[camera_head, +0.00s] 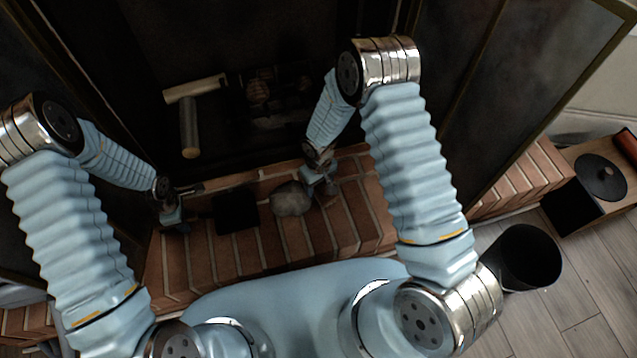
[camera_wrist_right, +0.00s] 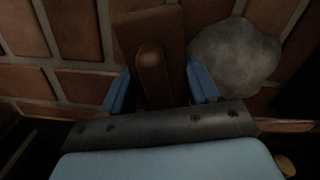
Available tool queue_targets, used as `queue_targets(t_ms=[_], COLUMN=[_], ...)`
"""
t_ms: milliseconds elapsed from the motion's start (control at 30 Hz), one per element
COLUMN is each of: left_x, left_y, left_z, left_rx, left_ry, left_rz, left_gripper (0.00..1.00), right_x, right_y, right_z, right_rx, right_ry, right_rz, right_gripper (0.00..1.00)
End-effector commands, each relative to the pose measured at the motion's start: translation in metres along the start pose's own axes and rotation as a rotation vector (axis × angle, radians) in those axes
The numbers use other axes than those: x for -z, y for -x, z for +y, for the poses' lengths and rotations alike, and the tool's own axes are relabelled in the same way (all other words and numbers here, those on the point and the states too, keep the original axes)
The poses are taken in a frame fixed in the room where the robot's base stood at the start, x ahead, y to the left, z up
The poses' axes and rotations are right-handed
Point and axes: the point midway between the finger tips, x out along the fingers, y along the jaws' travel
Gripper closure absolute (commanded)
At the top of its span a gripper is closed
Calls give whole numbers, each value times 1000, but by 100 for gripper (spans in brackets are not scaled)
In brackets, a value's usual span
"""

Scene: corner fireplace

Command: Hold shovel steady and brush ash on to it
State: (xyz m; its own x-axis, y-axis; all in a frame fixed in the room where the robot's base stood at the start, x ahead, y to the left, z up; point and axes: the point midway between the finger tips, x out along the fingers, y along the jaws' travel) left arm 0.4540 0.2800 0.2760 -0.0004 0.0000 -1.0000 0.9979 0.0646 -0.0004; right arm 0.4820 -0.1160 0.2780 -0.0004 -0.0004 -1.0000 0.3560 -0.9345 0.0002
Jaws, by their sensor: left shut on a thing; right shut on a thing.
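The black shovel (camera_head: 237,211) lies on the brick hearth, its flat pan beside the ash. My left gripper (camera_head: 173,212) is to its left, shut on the shovel's dark handle, which is hard to make out. The grey, rounded ash pile (camera_head: 291,198) is on the bricks, right of the shovel pan. My right gripper (camera_head: 320,180) is just right of the ash. In the right wrist view its blue fingers are shut on the brown brush (camera_wrist_right: 150,72). The ash (camera_wrist_right: 236,54) shows beside the brush there; whether they touch is unclear. The brush bristles are hidden.
The dark fireplace opening with logs (camera_head: 190,128) lies behind the brick hearth (camera_head: 345,232). A black bucket (camera_head: 527,257) stands on the wooden floor at right, near a wooden board with a black round lid (camera_head: 601,178). Bricks right of the brush are clear.

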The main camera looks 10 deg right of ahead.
Motion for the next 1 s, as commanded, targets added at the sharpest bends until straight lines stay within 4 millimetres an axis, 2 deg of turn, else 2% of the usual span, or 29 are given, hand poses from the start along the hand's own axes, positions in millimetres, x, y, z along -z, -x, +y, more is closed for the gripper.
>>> queue_targets(t_ms=[167, 533, 1000], left_x=[0, 0, 0], left_y=[0, 0, 0], left_z=[0, 0, 0], left_rx=[-1, -1, 0], left_ry=[0, 0, 0], left_rz=[0, 0, 0], left_gripper=[100, 100, 100], right_x=[1, 7, 9], right_y=[0, 1, 1], right_z=[-2, -24, -30], right_rx=[0, 0, 0], right_ry=[0, 2, 1], right_rz=[0, -1, 0], right_gripper=[65, 65, 65])
